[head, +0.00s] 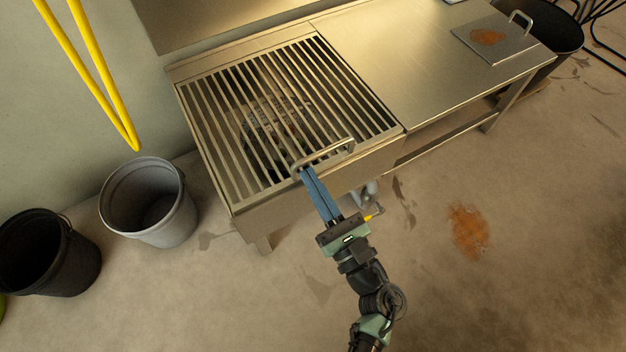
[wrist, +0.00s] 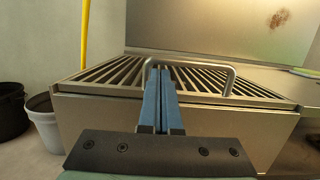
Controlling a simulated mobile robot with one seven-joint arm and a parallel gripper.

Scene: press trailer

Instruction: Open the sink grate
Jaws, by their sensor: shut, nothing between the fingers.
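The sink grate (head: 234,151) is a panel of metal bars lying flat over the sink (head: 315,184) in the head view. It also shows in the wrist view (wrist: 117,73). A metal loop handle (head: 335,149) stands at its front edge, and it shows in the wrist view (wrist: 205,62). My gripper (head: 304,171) is shut with nothing between its blue fingers. The fingertips are at the left end of the handle, overlapping it in view. I cannot tell whether they touch it. In the wrist view my gripper (wrist: 159,72) points at the grate, just right of the handle's left post.
A steel counter (head: 400,60) joins the sink on the right, with a handled metal plate (head: 520,48) on it. A grey bucket (head: 150,210) and a black bucket (head: 45,255) stand at left. Yellow tubing (head: 97,75) hangs above. Floor in front is open.

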